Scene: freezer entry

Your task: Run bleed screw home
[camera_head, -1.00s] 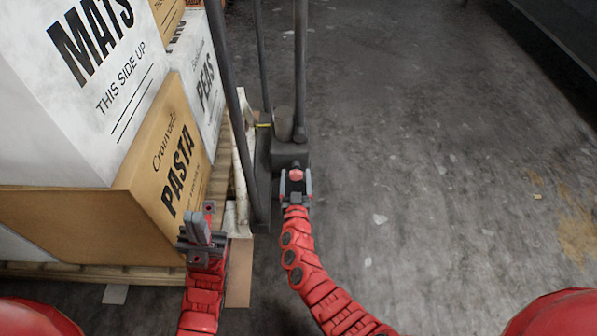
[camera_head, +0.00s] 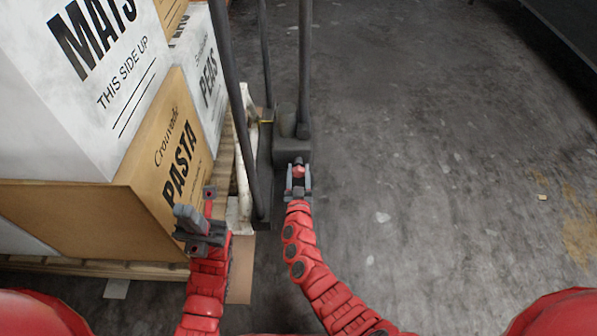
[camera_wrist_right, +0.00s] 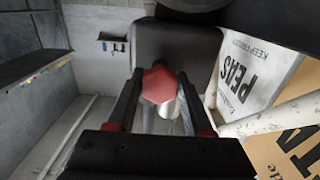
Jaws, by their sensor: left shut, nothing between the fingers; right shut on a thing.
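The bleed screw's red head (camera_head: 299,171) sits low at the near side of the dark pump unit (camera_head: 293,148). My right gripper (camera_head: 299,178) is shut on it, one finger on each side. In the right wrist view the faceted red head (camera_wrist_right: 159,85) shows between the two dark fingers, with a pale metal part below it and the dark unit behind. How deep the screw sits is hidden. My left gripper (camera_head: 189,217) is shut and empty, in front of the PASTA carton, apart from the pump unit.
Dark upright bars (camera_head: 305,65) rise by the pump unit. Stacked cartons, including a PASTA carton (camera_head: 165,150) and a white MATS carton (camera_head: 85,125), stand on a wooden pallet (camera_head: 150,270) to the left. The concrete floor (camera_head: 430,190) to the right is mostly clear.

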